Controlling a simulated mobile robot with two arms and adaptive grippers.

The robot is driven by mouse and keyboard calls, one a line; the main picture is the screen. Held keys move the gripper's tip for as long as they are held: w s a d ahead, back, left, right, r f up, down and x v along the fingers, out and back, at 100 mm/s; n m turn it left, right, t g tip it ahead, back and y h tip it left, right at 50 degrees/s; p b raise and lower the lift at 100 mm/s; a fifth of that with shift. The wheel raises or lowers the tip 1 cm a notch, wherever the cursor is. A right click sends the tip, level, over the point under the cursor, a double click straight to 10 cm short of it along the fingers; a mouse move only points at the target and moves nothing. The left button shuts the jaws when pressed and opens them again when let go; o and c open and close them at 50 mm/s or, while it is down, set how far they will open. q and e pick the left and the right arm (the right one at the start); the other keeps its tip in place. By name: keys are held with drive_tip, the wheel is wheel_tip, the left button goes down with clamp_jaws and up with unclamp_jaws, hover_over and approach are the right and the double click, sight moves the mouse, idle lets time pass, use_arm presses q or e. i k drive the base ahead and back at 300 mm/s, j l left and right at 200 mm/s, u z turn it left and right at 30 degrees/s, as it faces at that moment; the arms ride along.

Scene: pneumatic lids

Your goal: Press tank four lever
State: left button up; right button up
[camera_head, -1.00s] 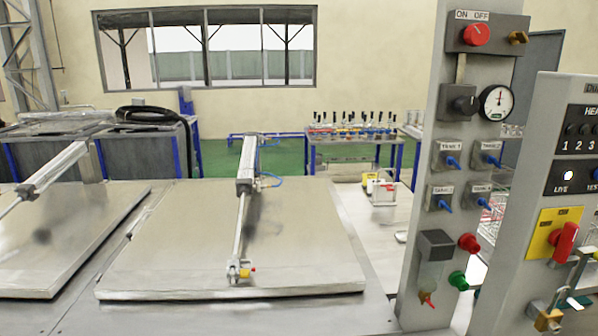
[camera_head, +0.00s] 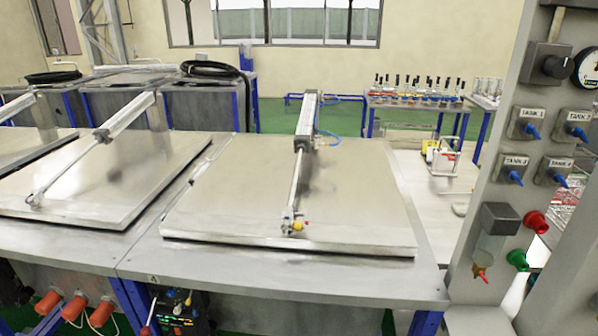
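The tank four lever (camera_head: 561,181) is a small blue lever on a grey block at the lower right of a group of blue levers on the grey control panel (camera_head: 490,215). Its label, just above it, appears to read TANK 4. The lever points down and to the right. Another blue lever (camera_head: 515,178) is to its left, and two more sit above, the left one labelled TANK 1. Closed flat metal tank lids (camera_head: 240,200) lie to the left, each with a pneumatic cylinder (camera_head: 305,120) above it. Neither of my grippers is in view.
A red knob (camera_head: 535,221) and a green knob (camera_head: 518,260) sit below the levers, beside a clear filter bowl (camera_head: 490,245). A black knob (camera_head: 555,66) is above. Orange plugs (camera_head: 75,308) hang under the tank bench at lower left.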

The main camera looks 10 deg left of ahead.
sight(145, 331)
drive_tip(key=u, duration=1.45)
